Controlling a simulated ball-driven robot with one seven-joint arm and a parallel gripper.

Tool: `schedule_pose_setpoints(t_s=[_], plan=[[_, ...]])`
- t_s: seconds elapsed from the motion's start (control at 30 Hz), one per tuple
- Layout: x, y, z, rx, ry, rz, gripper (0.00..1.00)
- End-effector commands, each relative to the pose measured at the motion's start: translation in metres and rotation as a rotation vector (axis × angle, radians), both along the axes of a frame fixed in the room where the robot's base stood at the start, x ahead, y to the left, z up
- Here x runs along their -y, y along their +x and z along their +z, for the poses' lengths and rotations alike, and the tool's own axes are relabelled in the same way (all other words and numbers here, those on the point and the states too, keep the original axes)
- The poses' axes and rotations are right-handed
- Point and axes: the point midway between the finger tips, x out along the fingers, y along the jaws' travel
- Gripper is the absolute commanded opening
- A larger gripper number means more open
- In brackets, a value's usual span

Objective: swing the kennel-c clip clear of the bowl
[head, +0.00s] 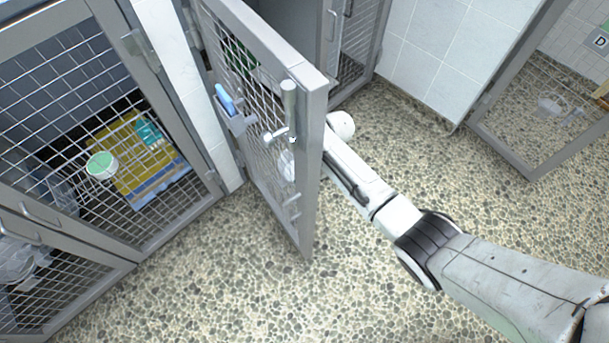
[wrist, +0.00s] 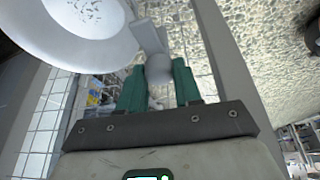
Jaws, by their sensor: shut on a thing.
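In the wrist view, the two green fingers of my gripper (wrist: 159,88) are closed around a grey rounded knob (wrist: 158,68). A flat grey plate (wrist: 147,36) shows just beyond the knob; I cannot tell for sure that this is the kennel-c clip. A large white bowl (wrist: 72,28) fills the upper left, close beside the plate; whether they touch is unclear. In the head view, my arm reaches behind an open mesh door (head: 312,150), which largely hides my gripper. A blue piece on a grey bracket (head: 237,122) sits on this door.
A bar handle (head: 288,110) stands out from the open door. At left, a closed mesh kennel (head: 72,215) holds a yellow towel (head: 125,172) and a green-lidded tub (head: 101,165). Another mesh door (head: 530,150) is at right. The pebbled floor (head: 230,290) in front is clear.

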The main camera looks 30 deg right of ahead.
Motion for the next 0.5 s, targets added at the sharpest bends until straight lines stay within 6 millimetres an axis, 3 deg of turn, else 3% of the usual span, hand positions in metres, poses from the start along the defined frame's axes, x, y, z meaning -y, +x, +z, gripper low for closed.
schedule_pose_setpoints(t_s=[0.5], plan=[[-0.0009,-0.0019,0.003,0.002,0.001,-0.416,0.03]])
